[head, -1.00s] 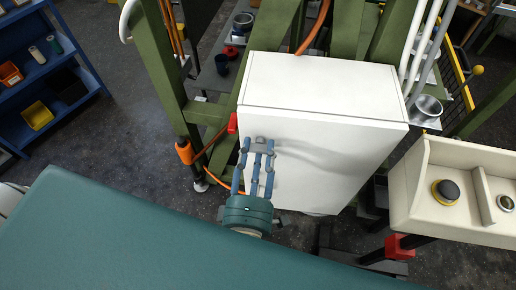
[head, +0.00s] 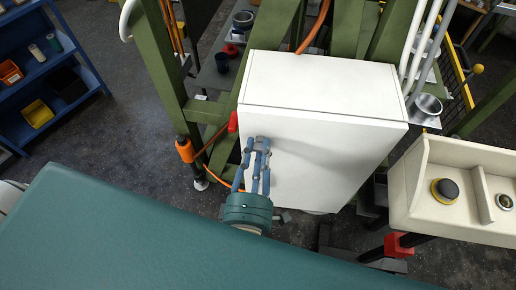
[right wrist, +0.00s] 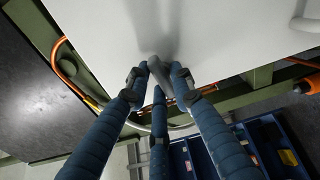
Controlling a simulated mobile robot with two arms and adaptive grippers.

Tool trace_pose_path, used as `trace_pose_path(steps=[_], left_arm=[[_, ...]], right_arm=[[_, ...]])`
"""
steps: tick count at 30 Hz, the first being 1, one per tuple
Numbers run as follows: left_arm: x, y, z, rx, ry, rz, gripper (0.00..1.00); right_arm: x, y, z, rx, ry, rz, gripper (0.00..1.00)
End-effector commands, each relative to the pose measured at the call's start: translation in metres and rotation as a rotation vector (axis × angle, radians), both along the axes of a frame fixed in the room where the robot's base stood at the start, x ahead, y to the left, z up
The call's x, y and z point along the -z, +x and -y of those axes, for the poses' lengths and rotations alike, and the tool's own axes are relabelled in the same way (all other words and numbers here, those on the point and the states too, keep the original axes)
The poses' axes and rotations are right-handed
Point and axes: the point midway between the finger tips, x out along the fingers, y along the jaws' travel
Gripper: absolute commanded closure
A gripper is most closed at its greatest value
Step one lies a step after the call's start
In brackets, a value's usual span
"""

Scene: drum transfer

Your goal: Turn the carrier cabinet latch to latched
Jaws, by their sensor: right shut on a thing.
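The carrier cabinet is a white box (head: 330,130) mounted on a green frame, its front face turned toward me. My right gripper (head: 257,146), with three blue fingers, is at the left part of this face. In the right wrist view its fingertips (right wrist: 158,75) are closed around a small grey latch handle (right wrist: 156,64) against the white door. In the head view the fingers mostly hide the latch, and I cannot tell its exact angle. My left gripper is not in view.
A blue shelf (head: 45,70) is at the far left.

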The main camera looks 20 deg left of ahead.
Motion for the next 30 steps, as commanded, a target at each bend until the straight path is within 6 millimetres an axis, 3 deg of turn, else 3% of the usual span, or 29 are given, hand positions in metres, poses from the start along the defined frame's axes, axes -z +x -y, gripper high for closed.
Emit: trace_pose_path(steps=[30], left_arm=[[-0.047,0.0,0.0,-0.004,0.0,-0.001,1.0]], right_arm=[[-0.004,0.0,-0.005,-0.001,-0.915,0.172,1.0]])
